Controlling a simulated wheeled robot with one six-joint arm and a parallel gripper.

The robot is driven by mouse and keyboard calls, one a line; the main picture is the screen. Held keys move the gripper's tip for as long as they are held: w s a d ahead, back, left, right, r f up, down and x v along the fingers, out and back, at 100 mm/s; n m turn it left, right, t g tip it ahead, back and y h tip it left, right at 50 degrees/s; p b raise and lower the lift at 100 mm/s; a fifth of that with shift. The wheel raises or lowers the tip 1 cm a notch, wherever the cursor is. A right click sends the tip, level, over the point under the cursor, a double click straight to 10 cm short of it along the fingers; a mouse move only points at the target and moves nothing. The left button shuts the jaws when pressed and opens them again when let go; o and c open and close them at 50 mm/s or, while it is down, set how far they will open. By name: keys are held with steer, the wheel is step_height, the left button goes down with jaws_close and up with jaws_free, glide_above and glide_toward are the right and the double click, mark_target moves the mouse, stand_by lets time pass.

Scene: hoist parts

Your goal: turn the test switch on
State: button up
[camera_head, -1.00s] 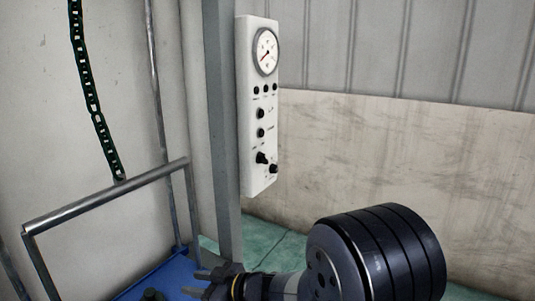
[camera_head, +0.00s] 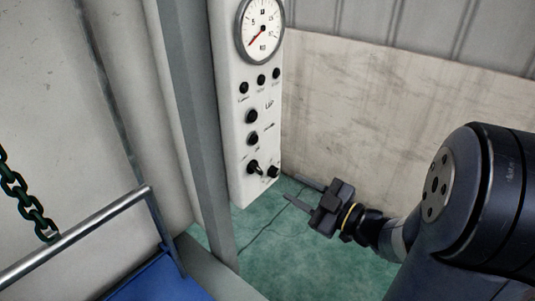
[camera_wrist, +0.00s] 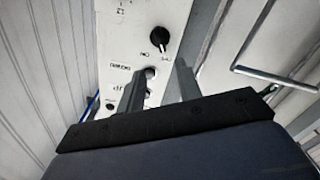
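A white control panel (camera_head: 234,120) hangs on a grey post in the head view. Near its bottom is a black rotary switch (camera_head: 254,167), with a smaller black knob (camera_head: 273,171) to its right. Which is the test switch is not legible there. The wrist view shows the panel upside down, with a black knob (camera_wrist: 160,39) that has a white pointer mark and small labels beside it. My gripper (camera_head: 290,187) is to the lower right of the panel. In the wrist view its two fingers (camera_wrist: 158,67) are apart and empty, pointing at the panel.
A round gauge (camera_head: 262,28) and several black buttons are higher on the panel. The grey post (camera_head: 192,110) stands directly left. A metal rail (camera_head: 85,235), a blue surface (camera_head: 160,282) and a dark chain (camera_head: 22,200) are at lower left. Green floor (camera_head: 275,255) lies below.

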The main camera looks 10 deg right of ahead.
mark_target(259, 170)
steer(key=p+x, duration=0.1)
steer(key=x, duration=0.9)
steer(key=shift+w+a+f, duration=0.1)
steer(key=shift+w+a, duration=0.05)
steer(key=shift+a, duration=0.15)
steer(key=shift+c, duration=0.3)
jaws_close()
